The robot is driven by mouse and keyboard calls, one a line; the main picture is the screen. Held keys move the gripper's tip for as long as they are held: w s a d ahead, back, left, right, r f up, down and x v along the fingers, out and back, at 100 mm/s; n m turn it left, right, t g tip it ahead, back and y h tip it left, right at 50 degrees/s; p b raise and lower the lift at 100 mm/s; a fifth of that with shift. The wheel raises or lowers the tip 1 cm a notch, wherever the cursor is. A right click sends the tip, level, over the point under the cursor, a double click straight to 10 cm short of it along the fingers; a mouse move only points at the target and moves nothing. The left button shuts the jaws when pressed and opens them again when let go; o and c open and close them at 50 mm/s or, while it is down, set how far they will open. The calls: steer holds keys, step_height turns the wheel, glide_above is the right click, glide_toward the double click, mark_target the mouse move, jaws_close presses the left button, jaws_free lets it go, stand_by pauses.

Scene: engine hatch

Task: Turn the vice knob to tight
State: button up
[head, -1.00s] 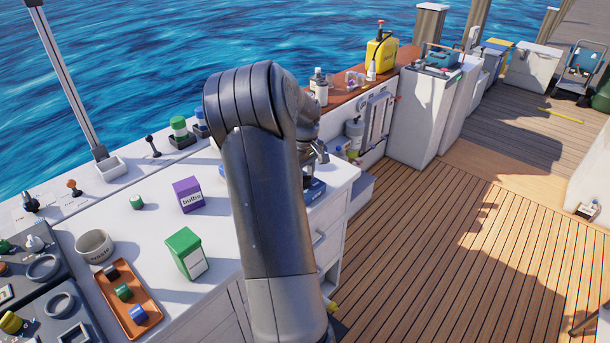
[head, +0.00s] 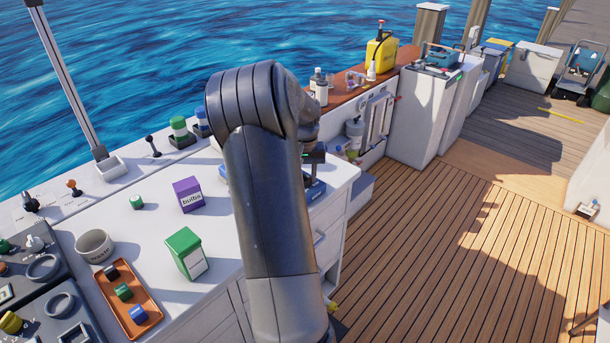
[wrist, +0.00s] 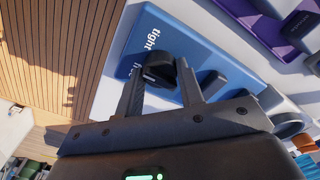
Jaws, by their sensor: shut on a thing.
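The vice knob (wrist: 158,76) is a small black knob on a blue plate (wrist: 190,42) in the wrist view. White lettering on the plate reads "tight", with a second, partly covered word beside the knob. My gripper (wrist: 160,67) has one dark finger on each side of the knob and is shut on it. In the head view the blue vice (head: 316,188) shows at the right end of the white counter, mostly hidden behind my arm. My fingers are hidden there.
Open wooden deck (head: 430,260) lies to the right.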

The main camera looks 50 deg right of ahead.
steer(key=m, duration=0.4)
steer(key=shift+m, duration=2.1)
steer(key=o, duration=1)
step_height(320, 180, up, 11)
steer(key=shift+f, duration=0.1)
